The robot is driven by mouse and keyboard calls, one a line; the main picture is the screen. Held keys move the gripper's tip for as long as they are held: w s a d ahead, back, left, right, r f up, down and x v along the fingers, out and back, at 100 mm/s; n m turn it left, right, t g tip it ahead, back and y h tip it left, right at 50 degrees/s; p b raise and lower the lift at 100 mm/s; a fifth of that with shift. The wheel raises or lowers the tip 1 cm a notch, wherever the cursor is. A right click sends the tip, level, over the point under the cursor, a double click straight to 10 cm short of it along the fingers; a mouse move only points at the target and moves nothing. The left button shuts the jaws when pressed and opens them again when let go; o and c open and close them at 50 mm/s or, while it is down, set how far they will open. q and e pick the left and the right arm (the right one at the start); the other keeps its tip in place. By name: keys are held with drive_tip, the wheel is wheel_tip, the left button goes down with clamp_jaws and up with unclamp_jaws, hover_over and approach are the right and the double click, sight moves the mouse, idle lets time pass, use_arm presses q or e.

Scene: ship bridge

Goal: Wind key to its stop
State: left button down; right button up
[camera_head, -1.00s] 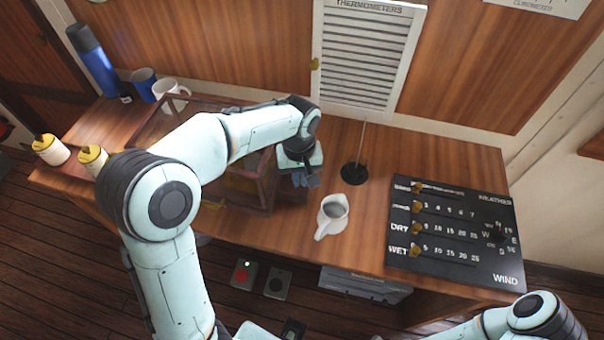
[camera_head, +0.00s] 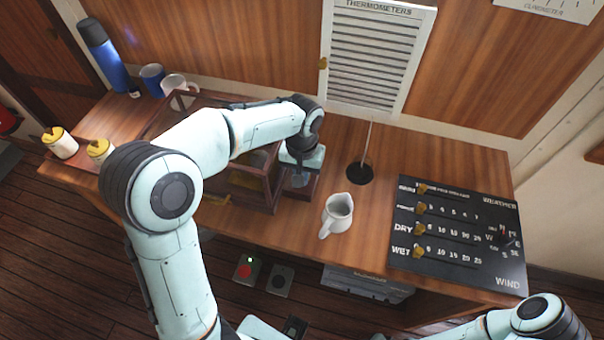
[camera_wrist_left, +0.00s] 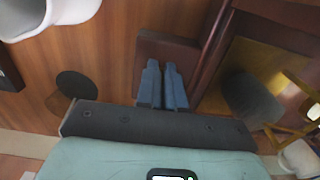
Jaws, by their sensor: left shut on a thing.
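The glazed wooden case (camera_head: 268,196) stands on the desk, with brass parts behind its panes and a dark round drum (camera_wrist_left: 250,97) in the left wrist view. My left gripper (camera_head: 299,182) is at the case's right end, pointing down. In the left wrist view its blue fingers (camera_wrist_left: 164,88) are close together, over a dark wooden piece (camera_wrist_left: 165,48) beside the case's frame. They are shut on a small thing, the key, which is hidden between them. My right gripper is out of view; only part of the right arm shows at the lower right.
A white jug (camera_head: 337,215) and a thin rod on a black round base (camera_head: 359,173) stand to the right of the gripper. The black weather board (camera_head: 458,238) lies further right. Mugs and a blue flask (camera_head: 102,55) stand at the back left. Bare desk lies between.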

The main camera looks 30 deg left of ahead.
use_arm(q)
drive_tip(key=shift+f, duration=0.15)
drive_tip(key=c, duration=1.3)
unclamp_jaws()
drive_tip(key=shift+o, duration=0.2)
